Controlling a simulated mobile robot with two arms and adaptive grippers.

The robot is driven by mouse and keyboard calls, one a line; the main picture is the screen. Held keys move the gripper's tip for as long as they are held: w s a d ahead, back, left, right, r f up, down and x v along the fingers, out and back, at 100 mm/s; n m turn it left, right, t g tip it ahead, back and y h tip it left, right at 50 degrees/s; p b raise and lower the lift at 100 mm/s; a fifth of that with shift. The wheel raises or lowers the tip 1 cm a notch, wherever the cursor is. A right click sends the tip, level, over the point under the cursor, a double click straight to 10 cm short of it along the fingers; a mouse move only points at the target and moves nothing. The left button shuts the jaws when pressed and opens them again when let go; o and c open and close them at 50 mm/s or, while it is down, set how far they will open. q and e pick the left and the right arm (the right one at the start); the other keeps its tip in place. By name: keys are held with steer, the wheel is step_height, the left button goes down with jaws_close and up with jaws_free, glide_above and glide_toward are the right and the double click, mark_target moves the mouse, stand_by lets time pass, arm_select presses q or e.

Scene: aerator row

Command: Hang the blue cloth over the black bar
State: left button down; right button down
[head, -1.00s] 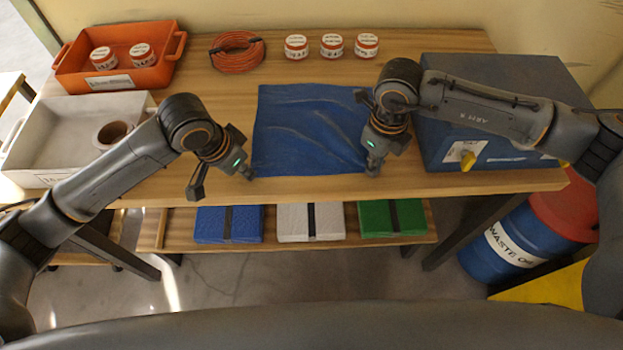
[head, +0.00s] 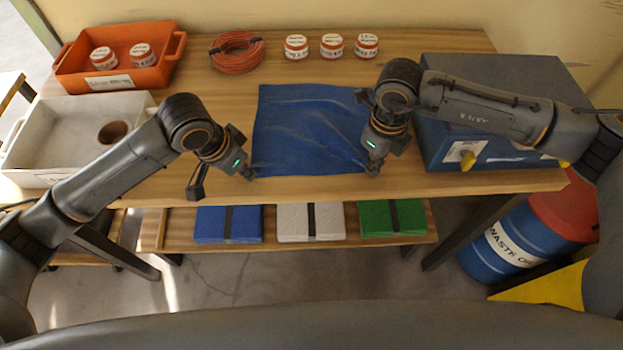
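The blue cloth (head: 308,130) lies spread out on the wooden table, with faint creases and its front edge close to the table's front edge. My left gripper (head: 224,182) is open at the cloth's front left corner, one finger by the corner and the other apart to the left. My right gripper (head: 374,164) is at the cloth's front right corner and covers part of the right edge. Its fingers overlap in this view, so I cannot tell whether they grip the cloth. I cannot make out a black bar for certain.
An orange bin (head: 118,82) with two jars and a grey tray (head: 28,162) stand at the left. A coil of orange hose (head: 237,52) and several jars are at the back. A blue box (head: 490,80) is at the right. Folded stacks lie on the lower shelf (head: 180,225).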

steer(key=shift+s+f, duration=0.1)
steer(key=shift+s, duration=0.05)
stand_by(0.3)
